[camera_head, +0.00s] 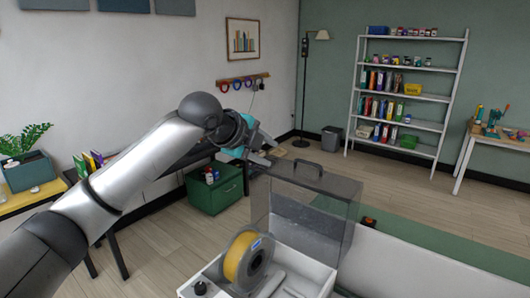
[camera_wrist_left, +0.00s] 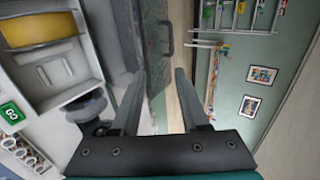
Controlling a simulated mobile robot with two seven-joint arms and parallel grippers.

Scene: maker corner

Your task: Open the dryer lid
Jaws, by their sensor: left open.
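The dryer is a white box (camera_head: 211,284) at the bottom centre of the head view, with a yellow spool (camera_head: 242,258) in it. Its smoky clear lid (camera_head: 322,215) stands raised behind the spool, leaving the spool uncovered. A dark handle (camera_head: 308,168) is at the lid's upper edge. My left gripper (camera_head: 268,150) is open and empty, just left of the handle and apart from it. In the left wrist view, the open fingers (camera_wrist_left: 159,74) are beside the lid, with the handle (camera_wrist_left: 165,38) beyond them. My right gripper is not in view.
A green box (camera_head: 214,194) stands on the floor behind my left arm. A white shelf (camera_head: 408,95) and a wooden workbench (camera_head: 505,143) are at the back right. A grey bin (camera_head: 331,139) stands near the corner. The floor between is mostly clear.

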